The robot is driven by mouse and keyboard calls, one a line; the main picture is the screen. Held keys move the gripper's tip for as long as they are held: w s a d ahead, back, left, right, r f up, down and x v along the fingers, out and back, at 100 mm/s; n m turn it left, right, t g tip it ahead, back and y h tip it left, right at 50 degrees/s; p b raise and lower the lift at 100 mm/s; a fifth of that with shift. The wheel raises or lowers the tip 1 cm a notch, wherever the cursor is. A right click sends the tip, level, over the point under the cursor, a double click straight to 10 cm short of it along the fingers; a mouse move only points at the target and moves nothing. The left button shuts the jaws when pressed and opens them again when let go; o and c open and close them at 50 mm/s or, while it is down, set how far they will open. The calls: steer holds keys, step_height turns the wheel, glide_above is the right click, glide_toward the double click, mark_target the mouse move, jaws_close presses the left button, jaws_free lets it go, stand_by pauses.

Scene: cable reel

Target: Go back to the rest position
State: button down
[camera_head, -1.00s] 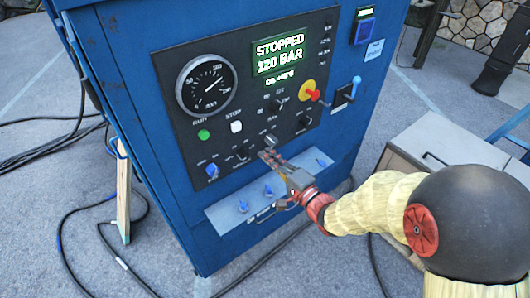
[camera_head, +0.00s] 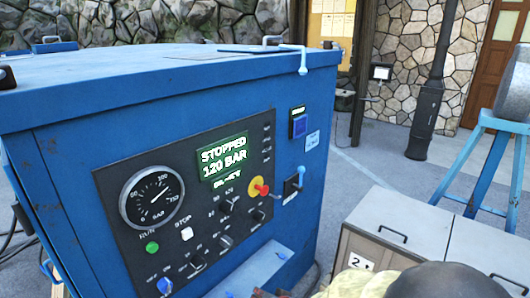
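My gripper (camera_head: 264,293) barely shows at the bottom edge, low in front of the blue machine (camera_head: 310,175). Most of it is cut off, so I cannot see its fingers or whether it holds anything. My arm (camera_head: 370,284) enters at the bottom right of it. The machine's dark control panel (camera_head: 128,240) has a lit display (camera_head: 222,157) reading STOPPED 120 BAR, a round gauge (camera_head: 151,196), a green RUN button (camera_head: 152,247), a white STOP button (camera_head: 187,234) and a red and yellow switch (camera_head: 258,187).
A light cabinet (camera_head: 395,225) with handles stands at the right, close to my arm. Behind it are a blue stand (camera_head: 484,165) and a dark post (camera_head: 428,100). A stone wall (camera_head: 150,22) runs along the back. Open paving (camera_head: 375,150) lies between.

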steer(key=s+d+r+n+g+h, duration=0.2)
steer(key=s+d+g+h, duration=0.15)
steer(key=s+d, duration=0.45)
steer(key=s+d+r+n+g+h, duration=0.2)
steer(key=s+d+r, duration=0.75)
steer(key=s, duration=0.25)
steer(key=s+d+r+t, duration=0.1)
steer(key=s+d+r, duration=0.1)
steer(key=r, duration=0.3)
steer(key=s+d+r+m+t, duration=0.1)
steer(key=s+r, duration=0.2)
steer(key=r, duration=0.2)
steer(key=shift+s+d+r+m, duration=0.2)
steer(key=shift+d+r+m, duration=0.1)
steer(key=shift+d+r, duration=0.1)
steer(key=c, duration=2.5)
jaws_free()
steer(key=shift+a, duration=0.1)
steer(key=shift+c, duration=0.2)
